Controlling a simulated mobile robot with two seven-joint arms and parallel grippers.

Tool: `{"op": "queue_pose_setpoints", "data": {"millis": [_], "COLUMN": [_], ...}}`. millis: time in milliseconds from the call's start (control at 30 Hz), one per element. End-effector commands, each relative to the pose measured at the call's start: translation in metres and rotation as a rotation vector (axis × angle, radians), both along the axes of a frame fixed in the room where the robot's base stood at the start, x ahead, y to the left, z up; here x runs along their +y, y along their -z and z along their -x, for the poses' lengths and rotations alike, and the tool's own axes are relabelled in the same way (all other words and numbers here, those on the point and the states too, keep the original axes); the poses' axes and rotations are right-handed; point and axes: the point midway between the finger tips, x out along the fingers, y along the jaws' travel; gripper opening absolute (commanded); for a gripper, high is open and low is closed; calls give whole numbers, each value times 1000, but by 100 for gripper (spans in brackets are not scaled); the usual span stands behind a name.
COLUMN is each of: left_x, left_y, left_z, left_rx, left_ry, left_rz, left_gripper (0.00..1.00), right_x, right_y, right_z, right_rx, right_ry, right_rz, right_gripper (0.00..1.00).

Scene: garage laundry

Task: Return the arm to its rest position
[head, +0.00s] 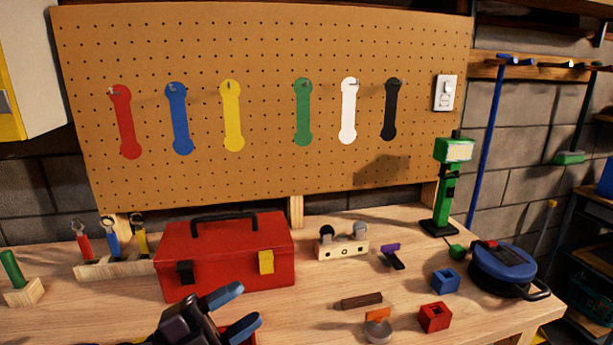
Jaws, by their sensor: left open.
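My left gripper (238,309) is at the bottom of the head view, left of centre, with two blue fingertips spread apart. It is open and nothing shows between the fingers. It is in front of the red toolbox (215,262), which stands shut on the workbench (300,312). A red thing (238,330) shows partly behind the fingers; most of it is hidden. My right gripper is not in view.
A wooden rack (110,267) with several tools stands left of the toolbox. A small wooden block holder (343,248), a blue cube (445,280), a red cube (435,317), a green lamp (443,190) and a blue round device (502,268) stand to the right. A pegboard (265,60) rises behind.

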Motion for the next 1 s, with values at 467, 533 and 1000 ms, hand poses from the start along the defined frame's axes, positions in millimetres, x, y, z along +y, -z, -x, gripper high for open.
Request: {"op": "queue_pose_setpoints", "data": {"millis": [467,533,1000], "left_x": [128,145,186], "left_y": [85,108,223], "left_z": [-1,12,142], "left_rx": [616,740,1486], "left_ry": [-842,-951,-1336], "left_rz": [405,417,316], "left_gripper": [45,45,45], "right_x": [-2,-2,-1], "right_y": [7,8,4], "right_z": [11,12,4], "right_rx": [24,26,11], "right_ry": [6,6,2], "right_rz": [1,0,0], "right_gripper": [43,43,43]}}
